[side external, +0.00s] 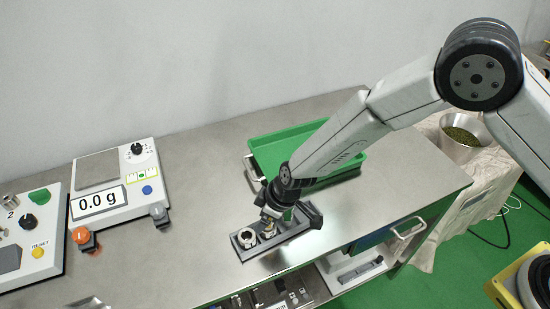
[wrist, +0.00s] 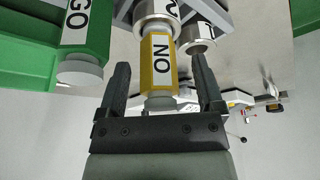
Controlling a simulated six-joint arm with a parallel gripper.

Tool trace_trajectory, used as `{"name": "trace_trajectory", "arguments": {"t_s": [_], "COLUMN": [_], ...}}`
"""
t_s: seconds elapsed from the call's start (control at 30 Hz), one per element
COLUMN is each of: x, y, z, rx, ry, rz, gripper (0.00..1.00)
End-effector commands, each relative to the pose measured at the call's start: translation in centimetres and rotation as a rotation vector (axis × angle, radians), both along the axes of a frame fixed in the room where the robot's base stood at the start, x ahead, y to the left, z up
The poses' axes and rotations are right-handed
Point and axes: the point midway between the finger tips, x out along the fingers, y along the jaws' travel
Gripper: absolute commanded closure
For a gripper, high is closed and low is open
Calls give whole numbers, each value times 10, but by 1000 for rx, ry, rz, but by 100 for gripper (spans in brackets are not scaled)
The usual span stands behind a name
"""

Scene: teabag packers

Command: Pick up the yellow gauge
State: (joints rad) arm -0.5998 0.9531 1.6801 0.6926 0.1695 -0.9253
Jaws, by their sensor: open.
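The yellow gauge (wrist: 158,62) is a hexagonal yellow body with a white label reading "NO" and a pale round end nearer my gripper. My gripper (wrist: 162,78) is open, with one finger on each side of the gauge; contact is not visible. In the side view my gripper (side external: 268,212) is low over a small dark grey holder (side external: 243,252) on the metal bench, where the yellow gauge is mostly hidden.
A green gauge labelled "GO" (wrist: 85,40) is left of my fingers. Silver round pieces (wrist: 198,36) are close beyond. A green tray (side external: 262,150) is behind my gripper. A scale reading 0.0 g (side external: 100,203) stands left; bare bench lies between.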

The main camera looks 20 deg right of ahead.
Motion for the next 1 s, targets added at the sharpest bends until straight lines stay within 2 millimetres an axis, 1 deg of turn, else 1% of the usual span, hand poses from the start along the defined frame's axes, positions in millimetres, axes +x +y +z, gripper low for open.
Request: {"name": "trace_trajectory", "arguments": {"t_s": [0.27,0.3,0.37,0.4,0.47,0.5,0.57,1.0], "x": [0,0,0,0,0,0,0,0], "y": [0,0,0,0,0,0,0,0], "z": [0,0,0,0,0,0,0,3], "rx": [0,0,0,0,0,0,0,1], "ry": [0,0,0,0,0,0,0,0], "rz": [0,0,-1,-1,-1,-1,-1,-1], "gripper": [15,18,37,50,69,81,100,100]}}
